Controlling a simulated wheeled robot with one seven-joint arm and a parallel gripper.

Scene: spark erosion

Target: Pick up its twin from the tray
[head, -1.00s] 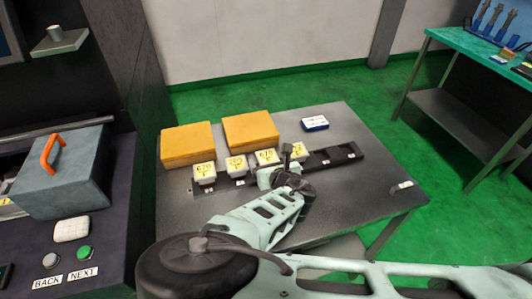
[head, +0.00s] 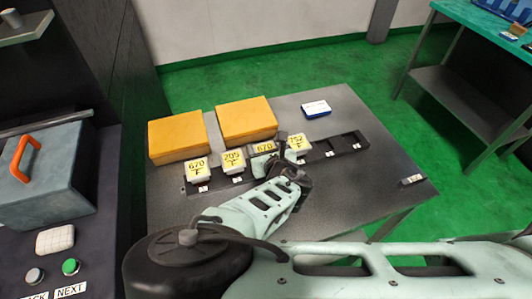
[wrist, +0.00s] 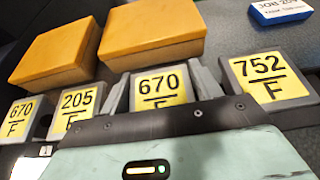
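Two blocks carry the same yellow label "670 F". One 670 block (head: 196,168) sits at the left end of the dark tray (head: 345,146), and also shows at the left of the wrist view (wrist: 19,116). The other 670 block (head: 264,147) stands third from the left and shows centrally in the wrist view (wrist: 161,86). My gripper (wrist: 162,92) has one finger on each side of this third block, very close to its sides; it appears open around it. In the head view my gripper (head: 274,147) partly covers this block. Its lower part is hidden.
Between the two sits the 205 block (head: 233,159); the 752 block (head: 296,143) stands close on the right. Two orange boxes (head: 178,135) (head: 246,118) lie behind the tray. A blue-and-white box (head: 316,109) lies farther back. The tray's right end is empty.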

